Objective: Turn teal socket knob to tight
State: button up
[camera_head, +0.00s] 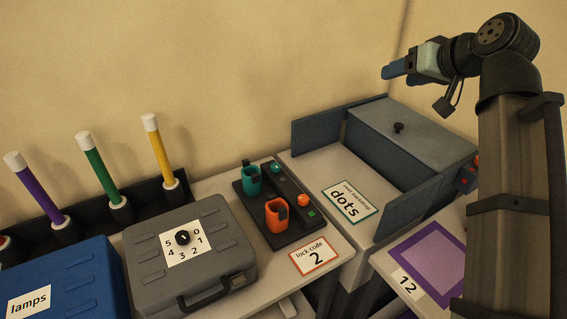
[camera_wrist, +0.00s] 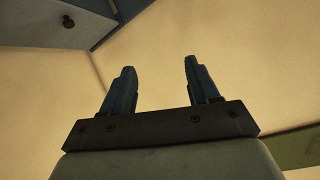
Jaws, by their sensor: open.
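The teal socket (camera_head: 251,181) stands on a dark panel (camera_head: 262,206) in the middle of the head view, at the panel's back left. A small dark teal part shows at its upper rim; whether this is the knob, and its setting, is too small to tell. My gripper (camera_head: 388,73) is high at the upper right, well apart from the panel. Its two blue fingers also show in the wrist view (camera_wrist: 160,64), spread with nothing between them. The teal socket is not in the wrist view.
An orange socket (camera_head: 277,215) stands in front of the teal one. A grey case with a number dial (camera_head: 182,237) is at left, a dark lidded box (camera_head: 411,132) at right. Coloured rods, including a green one (camera_head: 95,175), stand at the back left. Open air separates my gripper from the panel.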

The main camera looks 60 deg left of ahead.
jog(key=s+a+f+n+g+h, duration=0.35)
jog(key=a+f+n, duration=0.35)
jog(key=a+f, duration=0.6)
jog(key=n+g+h, duration=0.1)
jog(key=n+h, duration=0.4)
jog(key=n, duration=0.2)
send_near(276, 166)
jog(key=shift+y, duration=0.25)
jog(key=x, duration=0.8)
jog(key=shift+f, duration=0.3)
jog(key=c, duration=1)
